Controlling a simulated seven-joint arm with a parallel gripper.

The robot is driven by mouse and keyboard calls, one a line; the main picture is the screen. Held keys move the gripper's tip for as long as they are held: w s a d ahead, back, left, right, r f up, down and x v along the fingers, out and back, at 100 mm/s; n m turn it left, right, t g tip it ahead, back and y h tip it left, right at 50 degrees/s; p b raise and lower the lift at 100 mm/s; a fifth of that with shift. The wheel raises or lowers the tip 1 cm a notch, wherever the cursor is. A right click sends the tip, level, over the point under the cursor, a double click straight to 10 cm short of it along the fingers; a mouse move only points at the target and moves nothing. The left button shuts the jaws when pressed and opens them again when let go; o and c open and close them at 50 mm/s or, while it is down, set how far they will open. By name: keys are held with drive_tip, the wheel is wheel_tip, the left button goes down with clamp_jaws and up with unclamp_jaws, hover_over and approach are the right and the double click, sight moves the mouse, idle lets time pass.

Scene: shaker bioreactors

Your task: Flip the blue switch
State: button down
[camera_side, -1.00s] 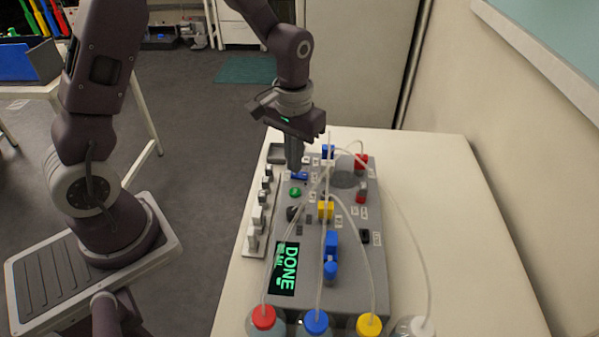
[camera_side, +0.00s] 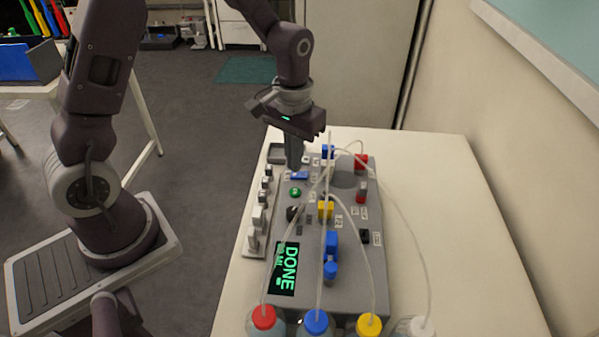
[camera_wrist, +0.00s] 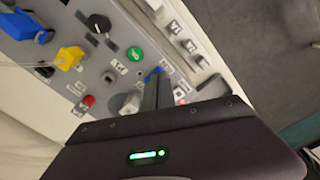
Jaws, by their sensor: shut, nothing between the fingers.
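The blue switch (camera_side: 300,176) is a small blue rocker on the far left part of the grey control panel (camera_side: 350,290), just beyond a round green button (camera_side: 295,192). In the wrist view the blue switch (camera_wrist: 152,75) shows partly, with the rest hidden behind my fingers. My gripper (camera_side: 295,168) is shut and empty, pointing down with its fingertips right at the switch. I cannot tell whether they touch it. In the wrist view my gripper (camera_wrist: 157,82) covers the area beside the switch, and the green button (camera_wrist: 135,54) is clear of it.
A black knob (camera_side: 293,213), yellow (camera_side: 325,210), blue (camera_side: 331,245) and red (camera_side: 361,161) blocks with thin tubes stand on the panel. A display (camera_side: 286,268) reads DONE. Several capped bottles (camera_side: 316,322) stand in front. The white table (camera_side: 450,220) is clear on the right.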

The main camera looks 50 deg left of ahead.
drive_tip(key=shift+r, duration=2.8)
drive_tip(key=s+d+r+m+t, duration=0.1)
drive_tip(key=s+r+t, duration=0.1)
drive_tip(key=s+r, duration=0.4)
drive_tip(key=s+r+m+t, duration=0.2)
drive_tip(key=s+r, duration=0.4)
drive_tip(key=s, duration=0.7)
drive_tip(key=shift+s+d+r+t, duration=0.3)
drive_tip(key=shift+d+t, duration=0.1)
drive_tip(key=shift+t, duration=0.4)
